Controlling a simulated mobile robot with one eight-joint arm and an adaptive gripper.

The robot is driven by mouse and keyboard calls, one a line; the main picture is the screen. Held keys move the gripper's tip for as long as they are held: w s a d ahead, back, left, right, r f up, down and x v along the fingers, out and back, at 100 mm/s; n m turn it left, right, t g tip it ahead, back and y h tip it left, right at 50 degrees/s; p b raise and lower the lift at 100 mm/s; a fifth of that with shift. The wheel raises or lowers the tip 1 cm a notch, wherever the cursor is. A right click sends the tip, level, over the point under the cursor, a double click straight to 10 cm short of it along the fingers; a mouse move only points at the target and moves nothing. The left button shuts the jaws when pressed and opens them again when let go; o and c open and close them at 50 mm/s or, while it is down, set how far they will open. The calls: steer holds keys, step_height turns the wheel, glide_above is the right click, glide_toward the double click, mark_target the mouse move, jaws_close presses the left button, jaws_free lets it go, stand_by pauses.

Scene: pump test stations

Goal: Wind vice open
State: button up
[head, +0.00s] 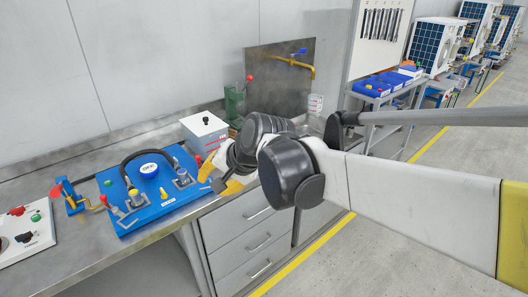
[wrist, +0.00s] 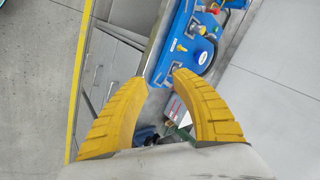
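What looks like the vice is a green metal piece (head: 233,103) on the bench against the back wall, with a red ball on a lever above it. My arm hides its lower right part, so I cannot tell how far its jaws stand apart. In the wrist view a small green part (wrist: 187,120) shows near the base of the fingers. My gripper (head: 216,180) hangs over the bench's front edge, left of and nearer than the vice, and apart from it. The wrist view shows its two yellow fingers (wrist: 161,78) spread with nothing between them.
A blue pump board (head: 150,217) with hoses and gauge lies left of my gripper. A grey box (head: 203,130) with a black knob stands between board and vice. A white control panel (head: 22,230) is far left. Drawers (head: 245,240) sit below the bench edge.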

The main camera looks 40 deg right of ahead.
steer(key=w+d+f+m+t+y+b, duration=0.1)
steer(key=w+d+f+m+t, duration=0.15)
steer(key=w+d+m, duration=0.6)
steer(key=w+d+f+m+t+y+b, duration=0.1)
steer(key=w+d+f+m, duration=0.2)
steer(key=w+d+m, duration=0.55)
steer(key=d+f+m+t+h, duration=0.1)
steer(key=d+f+m+t, duration=0.1)
steer(key=d+f+m, duration=0.5)
steer(key=s+d+f+m+t+h, duration=0.1)
steer(key=d+f+m+t, duration=0.15)
steer(key=d, duration=0.85)
steer(key=d+f+m+t+h, duration=0.15)
steer(key=d+f+m, duration=0.35)
steer(key=d, duration=0.5)
steer(key=shift+t+y, duration=0.25)
steer(key=w+b, duration=0.1)
steer(key=w, duration=0.2)
steer(key=w+b, duration=0.1)
steer(key=w, duration=0.2)
steer(key=w+a+b, duration=0.1)
steer(key=w, duration=0.2)
steer(key=shift+a+b, duration=0.1)
steer(key=shift+b, duration=0.3)
steer(key=shift+w, duration=0.6)
jaws_close()
